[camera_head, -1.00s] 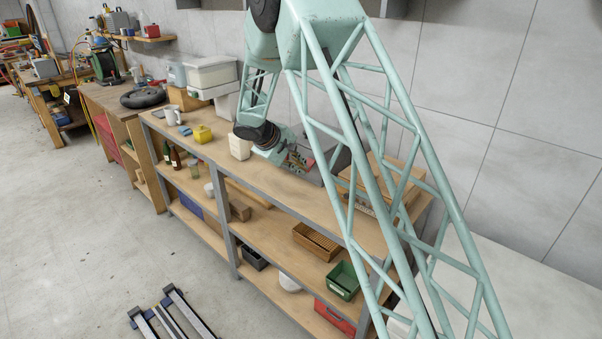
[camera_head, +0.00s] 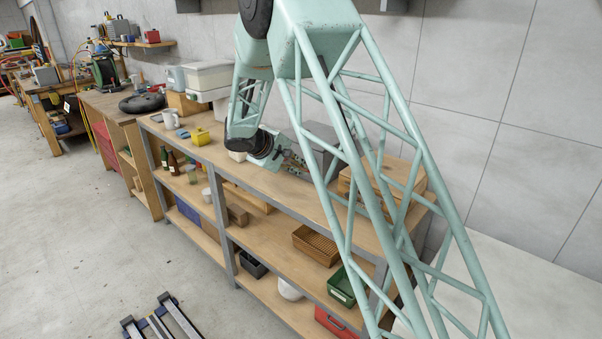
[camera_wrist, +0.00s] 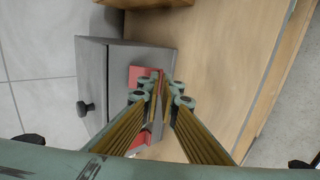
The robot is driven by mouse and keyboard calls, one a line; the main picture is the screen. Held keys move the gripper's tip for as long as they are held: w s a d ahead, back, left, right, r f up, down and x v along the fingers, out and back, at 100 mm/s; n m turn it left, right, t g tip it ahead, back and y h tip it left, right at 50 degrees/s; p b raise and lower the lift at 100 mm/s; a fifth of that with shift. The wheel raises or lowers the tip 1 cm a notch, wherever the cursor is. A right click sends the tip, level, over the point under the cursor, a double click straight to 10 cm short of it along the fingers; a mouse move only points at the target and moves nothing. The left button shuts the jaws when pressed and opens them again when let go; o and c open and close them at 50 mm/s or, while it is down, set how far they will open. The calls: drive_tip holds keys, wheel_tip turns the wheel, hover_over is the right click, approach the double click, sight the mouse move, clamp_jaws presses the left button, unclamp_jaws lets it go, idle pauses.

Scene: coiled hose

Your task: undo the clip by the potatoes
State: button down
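My gripper (camera_head: 296,166) is low over the top of the long wooden shelf unit in the head view, partly hidden by my arm. In the wrist view its two fingers (camera_wrist: 160,92) come close together in front of a red object (camera_wrist: 140,76). A narrow grey strip shows between the fingers. I cannot tell whether they touch or hold the red object or the strip. The red object lies against a grey box with a dark knob (camera_wrist: 86,106). I cannot make out a clip or potatoes in either view.
The wooden shelf top (camera_head: 300,198) has bare room in front of my gripper. A wooden box (camera_head: 400,178) stands to the right. A yellow container (camera_head: 200,137) and a light mug (camera_head: 170,119) stand to the left. A slatted wooden crate (camera_head: 315,243) and green bin (camera_head: 341,287) sit lower.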

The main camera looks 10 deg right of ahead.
drive_tip(key=shift+f+t+h+b, duration=0.4)
drive_tip(key=shift+f+h+b, duration=0.1)
drive_tip(key=shift+b, duration=1.05)
drive_tip(key=shift+w+d+f+t+h+b, duration=0.2)
drive_tip(key=shift+f+t+h+b, duration=0.2)
drive_tip(key=shift+h+b, duration=0.3)
drive_tip(key=shift+w+d+f+t+h+b, duration=0.2)
drive_tip(key=shift+d+f+t+h, duration=0.15)
drive_tip(key=shift+t+h, duration=0.3)
drive_tip(key=shift+w+d+f+t+h+b, duration=0.2)
drive_tip(key=shift+f+t+h, duration=0.25)
drive_tip(key=shift+h, duration=0.3)
drive_tip(key=shift+w+d+f+t+h, duration=0.15)
drive_tip(key=shift+d+t+h, duration=0.1)
drive_tip(key=shift+t+h, duration=0.25)
drive_tip(key=shift+d+h, duration=0.1)
drive_tip(key=shift+h, duration=0.2)
drive_tip(key=c, duration=3.2)
unclamp_jaws()
